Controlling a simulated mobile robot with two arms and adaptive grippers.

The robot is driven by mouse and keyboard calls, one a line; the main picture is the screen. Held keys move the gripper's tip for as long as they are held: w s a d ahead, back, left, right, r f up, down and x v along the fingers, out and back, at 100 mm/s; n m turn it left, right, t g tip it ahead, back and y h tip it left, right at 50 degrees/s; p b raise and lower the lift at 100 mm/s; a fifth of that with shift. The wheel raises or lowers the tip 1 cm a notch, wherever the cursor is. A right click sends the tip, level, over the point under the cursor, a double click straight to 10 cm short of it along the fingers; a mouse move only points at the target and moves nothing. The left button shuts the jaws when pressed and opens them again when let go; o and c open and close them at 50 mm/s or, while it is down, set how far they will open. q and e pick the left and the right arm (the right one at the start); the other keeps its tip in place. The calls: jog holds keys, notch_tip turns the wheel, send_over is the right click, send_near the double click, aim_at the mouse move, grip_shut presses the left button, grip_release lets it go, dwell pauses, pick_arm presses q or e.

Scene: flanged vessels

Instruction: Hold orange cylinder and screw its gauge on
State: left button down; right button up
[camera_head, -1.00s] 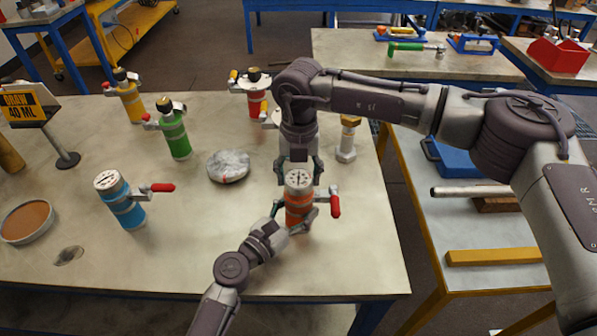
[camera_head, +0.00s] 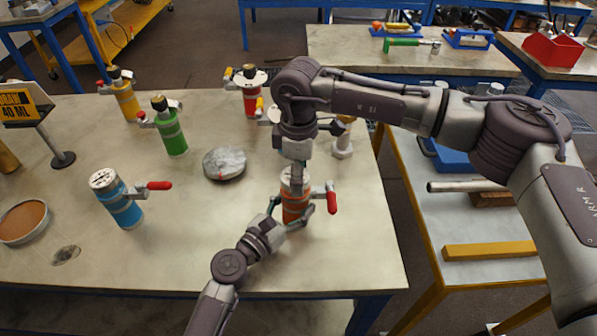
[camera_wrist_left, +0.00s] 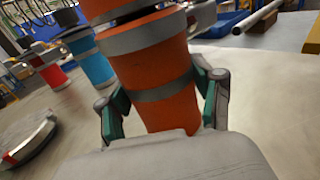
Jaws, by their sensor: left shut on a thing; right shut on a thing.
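The orange cylinder (camera_head: 296,211) stands upright near the front right of the bench, with a red-handled valve (camera_head: 331,197) on its right side. My left gripper (camera_head: 288,220) is shut around its body from the front left. In the left wrist view the orange body (camera_wrist_left: 158,65) sits between the two green-padded fingers of my left gripper (camera_wrist_left: 164,98). My right gripper (camera_head: 295,172) points straight down over the cylinder's top and is shut on the gauge (camera_head: 288,183). The gauge is mostly hidden by this gripper, so I cannot tell how it is seated.
A blue cylinder (camera_head: 118,200) stands to the left; green (camera_head: 171,131), yellow (camera_head: 125,98) and red (camera_head: 252,98) ones stand behind. A grey round disc (camera_head: 225,163) lies behind and left of the orange cylinder. The bench top between blue and orange is clear.

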jog(key=o, duration=1.2)
jog(key=shift+r, duration=2.25)
